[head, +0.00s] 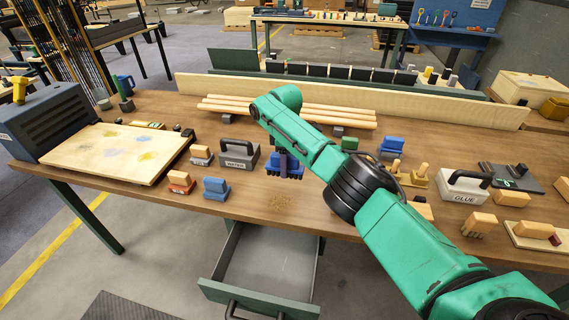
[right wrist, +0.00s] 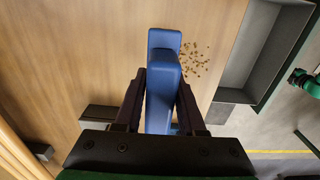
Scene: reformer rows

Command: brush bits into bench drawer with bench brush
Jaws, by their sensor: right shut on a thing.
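My right gripper (head: 284,157) is shut on a blue block-shaped brush (head: 285,168), the bench brush. In the right wrist view the brush (right wrist: 163,60) sits between the two dark fingers of the gripper (right wrist: 163,82). Small tan bits (head: 281,202) lie scattered on the bench, a little nearer the front edge than the brush. They also show in the right wrist view (right wrist: 196,60), just right of the brush. The bench drawer (head: 216,291) stands pulled open below the front edge, and its inside looks empty. My left gripper is out of view.
A grey labelled block (head: 239,156), a red-based block (head: 181,182) and another blue block (head: 216,188) stand left of the brush. Wooden rods (head: 335,113) lie behind. A GLUE box (head: 463,187) stands right. The bench between bits and front edge is clear.

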